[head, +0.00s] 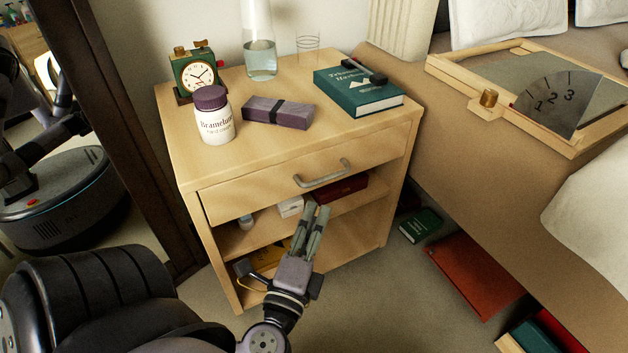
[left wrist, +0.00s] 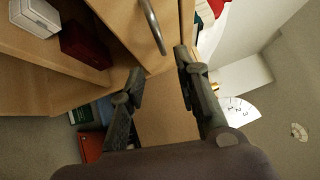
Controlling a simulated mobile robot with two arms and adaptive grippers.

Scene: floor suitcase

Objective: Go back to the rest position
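My left gripper (head: 317,218) is in front of the wooden nightstand (head: 180,135), below the drawer handle (head: 323,174). In the left wrist view the two fingers of the left gripper (left wrist: 159,60) stand apart with nothing held between them. The handle also shows in that view (left wrist: 153,27), beyond the fingertips. In the head view the fingers overlap the nightstand's open shelf; I cannot tell how far they are from it. The drawer looks closed. My right gripper is in neither view.
A clock (head: 195,75), white jar (head: 214,118), purple case (head: 278,112), carafe (head: 260,55) and green book (head: 358,92) stand on the nightstand. A bed with a wooden tray (head: 455,72) is at right. A dark-framed mirror (head: 135,120) is at left. Books lie under the bed.

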